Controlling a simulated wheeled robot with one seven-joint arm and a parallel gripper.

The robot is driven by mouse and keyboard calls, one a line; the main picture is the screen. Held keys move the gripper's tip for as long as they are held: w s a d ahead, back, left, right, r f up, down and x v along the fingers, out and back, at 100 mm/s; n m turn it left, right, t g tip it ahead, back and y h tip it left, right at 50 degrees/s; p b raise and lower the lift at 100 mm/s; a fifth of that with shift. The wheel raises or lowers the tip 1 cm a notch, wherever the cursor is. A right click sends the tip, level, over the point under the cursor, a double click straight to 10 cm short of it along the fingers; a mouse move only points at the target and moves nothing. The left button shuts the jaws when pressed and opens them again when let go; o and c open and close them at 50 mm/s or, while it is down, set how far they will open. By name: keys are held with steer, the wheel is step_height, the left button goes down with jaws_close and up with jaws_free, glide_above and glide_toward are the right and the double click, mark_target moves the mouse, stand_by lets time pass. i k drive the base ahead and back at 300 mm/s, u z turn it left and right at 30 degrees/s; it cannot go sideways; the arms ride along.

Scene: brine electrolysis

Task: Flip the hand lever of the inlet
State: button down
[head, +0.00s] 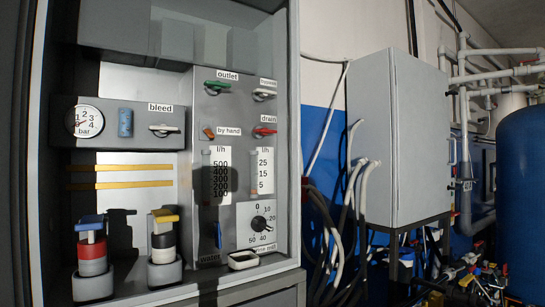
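No label reading "inlet" is legible in the head view. The panel (185,215) carries several small levers: a green one (217,86) under "outlet", a white one (264,95) under a label that seems to read "bypass", and a red one (265,132) under "drain". A white lever (164,130) sits under "bleed", and an orange one (208,132) is beside "by hand". An upright blue lever (218,236) is low on the panel, above a small dark label I cannot read surely. My gripper is not in view.
Two stacked units with a blue top (90,223) and a yellow top (164,218) stand at the lower left of the open cabinet (294,130). A pressure gauge (84,122) and a dial (259,224) are on the panel. A grey box (395,140) with hanging cables stands to the right.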

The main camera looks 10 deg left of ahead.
mark_target(209, 134)
steer(key=z, duration=0.35)
steer(key=k, duration=0.85)
steer(key=u, duration=1.1)
steer(key=i, duration=1)
steer(key=z, duration=0.05)
